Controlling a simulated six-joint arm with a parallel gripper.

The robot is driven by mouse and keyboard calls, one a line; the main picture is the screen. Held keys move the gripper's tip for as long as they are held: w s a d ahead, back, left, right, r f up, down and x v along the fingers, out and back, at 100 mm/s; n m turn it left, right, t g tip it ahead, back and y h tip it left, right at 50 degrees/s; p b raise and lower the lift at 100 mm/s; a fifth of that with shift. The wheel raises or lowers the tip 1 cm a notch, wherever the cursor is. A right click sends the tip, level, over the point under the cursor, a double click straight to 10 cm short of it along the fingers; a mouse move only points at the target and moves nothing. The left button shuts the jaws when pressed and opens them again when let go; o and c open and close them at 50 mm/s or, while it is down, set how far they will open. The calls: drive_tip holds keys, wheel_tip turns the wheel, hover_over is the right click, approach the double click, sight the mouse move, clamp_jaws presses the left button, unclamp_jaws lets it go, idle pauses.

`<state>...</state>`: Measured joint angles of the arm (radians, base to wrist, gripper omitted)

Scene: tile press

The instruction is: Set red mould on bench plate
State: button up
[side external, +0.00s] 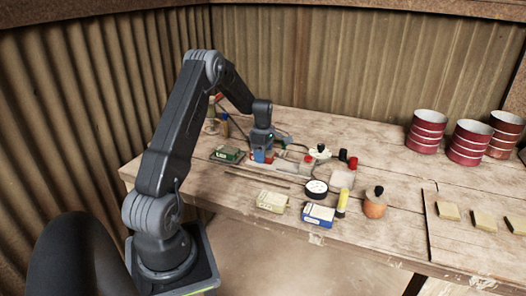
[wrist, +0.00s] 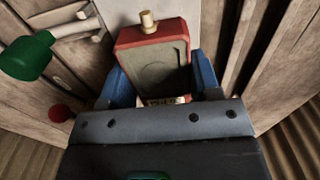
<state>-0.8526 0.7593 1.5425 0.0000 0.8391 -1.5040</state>
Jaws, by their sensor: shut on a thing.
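The red mould (wrist: 152,58) has a grey recessed face, a pale knob at its far end and a small label at its near end. My gripper (wrist: 163,88) is shut on it, with a blue finger on each side. In the side view my gripper (side external: 263,157) is low over the bench, with a little red of the mould (side external: 270,159) showing beside a blue finger. A light grey flat surface (wrist: 113,17) shows beyond the mould in the wrist view; I cannot tell whether it is the bench plate or whether the mould touches it.
A green mould-like block (side external: 227,153) lies on a dark plate left of my gripper. A green-headed mallet (wrist: 28,56) and a red ball-like thing (wrist: 59,113) are left in the wrist view.

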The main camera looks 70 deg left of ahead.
drive_tip(key=shift+f, duration=0.35)
idle(0.6)
drive_tip(key=o, duration=1.2)
wheel_tip(320, 180, up, 12)
drive_tip(key=w+d+r+m, duration=0.1)
drive_tip(key=d+r+m, duration=0.3)
drive_tip(key=d+r, duration=0.35)
drive_tip(key=s+d+r+m+t+y, duration=0.1)
drive_tip(key=d+r+m, duration=0.1)
drive_tip(key=d+m, duration=0.35)
drive_tip(key=s+d+r+m+t, duration=0.1)
drive_tip(key=d+r+m, duration=0.2)
drive_tip(key=d, duration=0.6)
drive_tip(key=s+d+m+t, duration=0.1)
drive_tip(key=s+d+m, duration=0.3)
drive_tip(key=s+d, duration=0.1)
drive_tip(key=s+d+f+m+t, duration=0.1)
drive_tip(key=s+d+m, duration=0.4)
drive_tip(key=d, duration=0.1)
drive_tip(key=s+d+m+t+h, duration=0.1)
drive_tip(key=s+d+m, duration=0.4)
drive_tip(key=d, duration=0.1)
drive_tip(key=shift+d+f+m+t, duration=0.1)
drive_tip(key=shift+f+m+t, duration=0.1)
drive_tip(key=shift+m+t, duration=0.1)
